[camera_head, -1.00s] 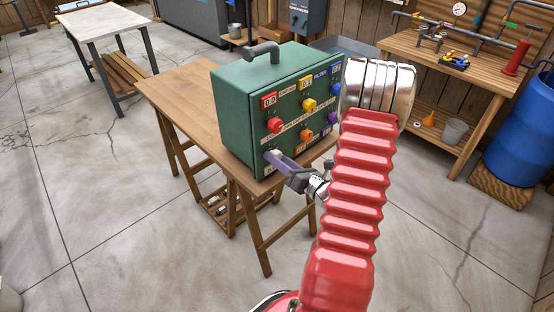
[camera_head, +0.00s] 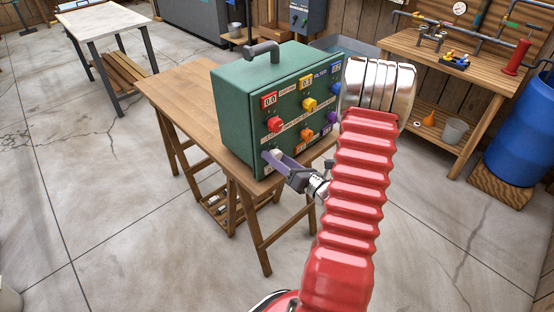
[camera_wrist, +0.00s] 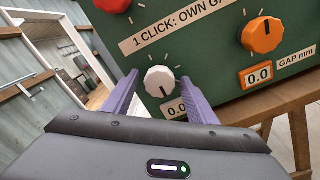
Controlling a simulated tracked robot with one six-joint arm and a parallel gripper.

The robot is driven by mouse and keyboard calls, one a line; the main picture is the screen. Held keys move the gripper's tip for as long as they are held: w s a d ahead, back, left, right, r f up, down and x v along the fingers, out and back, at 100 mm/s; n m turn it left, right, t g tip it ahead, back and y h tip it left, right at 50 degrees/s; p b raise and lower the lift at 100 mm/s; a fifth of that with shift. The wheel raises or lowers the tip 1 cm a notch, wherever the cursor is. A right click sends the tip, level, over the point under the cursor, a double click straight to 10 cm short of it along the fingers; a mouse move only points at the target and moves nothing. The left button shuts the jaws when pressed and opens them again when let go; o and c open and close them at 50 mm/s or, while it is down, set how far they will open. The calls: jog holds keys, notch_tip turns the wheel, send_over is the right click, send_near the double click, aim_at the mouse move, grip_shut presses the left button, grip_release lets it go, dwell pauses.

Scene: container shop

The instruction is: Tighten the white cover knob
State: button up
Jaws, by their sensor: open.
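The white cover knob (camera_wrist: 160,80) is a ribbed round knob with a dark pointer line, low on the front panel of a green box (camera_head: 240,108). In the wrist view it lies between the two purple fingers of my gripper (camera_wrist: 161,92), with a visible gap on each side. A label reading 0.0 sits just below it, partly hidden by the right finger. In the head view my open gripper (camera_head: 283,164) is at the lower left corner of the panel, and the knob is mostly hidden there.
A red knob (camera_head: 275,124) is above, and an orange knob (camera_wrist: 262,35) is right of the white one. Yellow, blue and purple knobs share the panel. The box stands on a wooden table (camera_head: 185,92). Open concrete floor (camera_head: 130,200) surrounds the table.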

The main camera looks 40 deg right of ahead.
jog(key=shift+s, duration=0.15)
jog(key=s, duration=1.3)
jog(key=shift+s+d, duration=0.2)
jog(key=shift+s, duration=0.05)
dwell(0.5)
